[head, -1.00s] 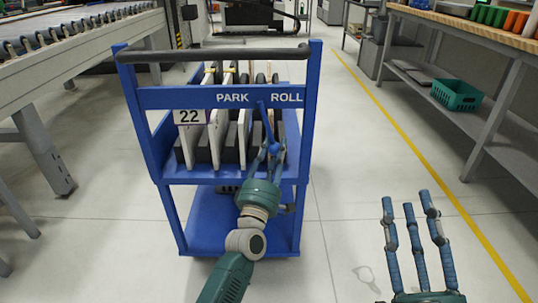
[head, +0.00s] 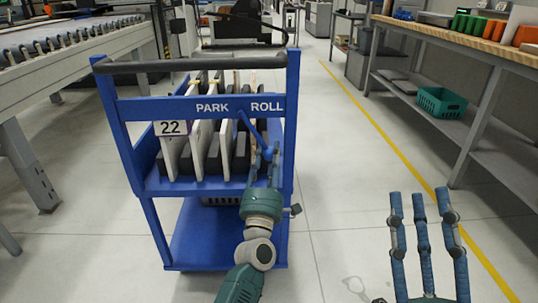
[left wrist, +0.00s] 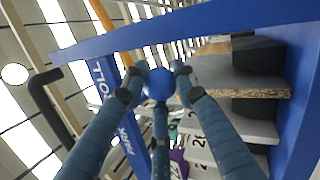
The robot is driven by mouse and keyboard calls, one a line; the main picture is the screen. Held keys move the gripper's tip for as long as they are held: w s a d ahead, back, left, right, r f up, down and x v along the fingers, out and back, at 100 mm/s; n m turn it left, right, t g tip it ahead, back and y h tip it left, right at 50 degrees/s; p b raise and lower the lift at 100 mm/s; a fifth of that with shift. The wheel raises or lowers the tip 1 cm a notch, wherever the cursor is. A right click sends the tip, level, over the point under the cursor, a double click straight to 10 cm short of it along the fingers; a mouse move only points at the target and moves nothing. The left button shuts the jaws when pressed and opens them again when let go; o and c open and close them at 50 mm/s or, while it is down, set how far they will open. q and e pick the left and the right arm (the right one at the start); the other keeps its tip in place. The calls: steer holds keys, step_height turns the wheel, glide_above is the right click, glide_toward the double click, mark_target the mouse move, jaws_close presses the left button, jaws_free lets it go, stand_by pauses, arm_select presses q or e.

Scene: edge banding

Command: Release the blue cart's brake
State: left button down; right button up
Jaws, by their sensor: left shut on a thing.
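The blue cart (head: 208,107) carries the words PARK and ROLL on its upper crossbar. A blue brake lever (head: 251,130) hangs from this bar, slanting down to the right to a round blue knob (head: 269,153). My left gripper (head: 264,152) is shut on the knob from the front. In the left wrist view the knob (left wrist: 158,84) sits between my fingers, which partly cover it. My right gripper (head: 422,197) is open and empty, over the floor right of the cart.
The cart holds several upright pale and dark panels (head: 200,150) and a tag marked 22 (head: 171,128). A roller conveyor (head: 70,42) stands at left, a workbench (head: 470,32) with a green crate (head: 441,101) below at right. The floor between is clear.

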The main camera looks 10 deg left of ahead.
arm_select(q)
steer(key=c, duration=1.3)
jaws_free()
steer(key=shift+d+f, duration=0.1)
steer(key=shift+d, duration=0.1)
steer(key=shift+c, duration=0.2)
steer(key=shift+a, duration=0.1)
steer(key=shift+s+f, duration=0.1)
steer(key=shift+s, duration=0.1)
steer(key=v, duration=1.1)
steer(key=shift+s, duration=0.25)
steer(key=shift+f, duration=0.1)
